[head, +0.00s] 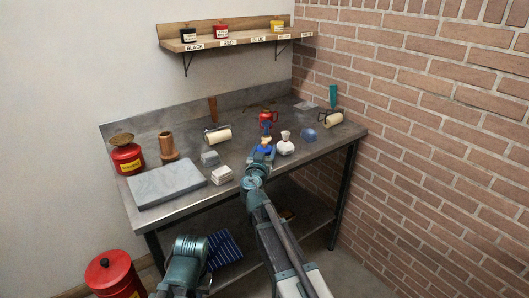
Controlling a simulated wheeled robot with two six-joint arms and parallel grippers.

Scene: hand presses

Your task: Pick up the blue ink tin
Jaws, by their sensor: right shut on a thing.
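The blue ink tin (265,146) is small, with a pale top, and shows at the front middle of the metal bench. My right gripper (264,152) reaches over the bench's front edge and is shut on the tin. The jaws hide part of the tin, and I cannot tell whether it touches the bench top. Part of my left arm shows at the bottom left, but its gripper is not in view.
A red can (267,117) stands behind the tin and a white bottle (285,145) close on its right. Rollers (217,135), pale blocks (222,175) and a grey slab (166,184) lie to the left. The wall shelf (228,41) holds black, red and yellow tins; its blue-labelled place is empty.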

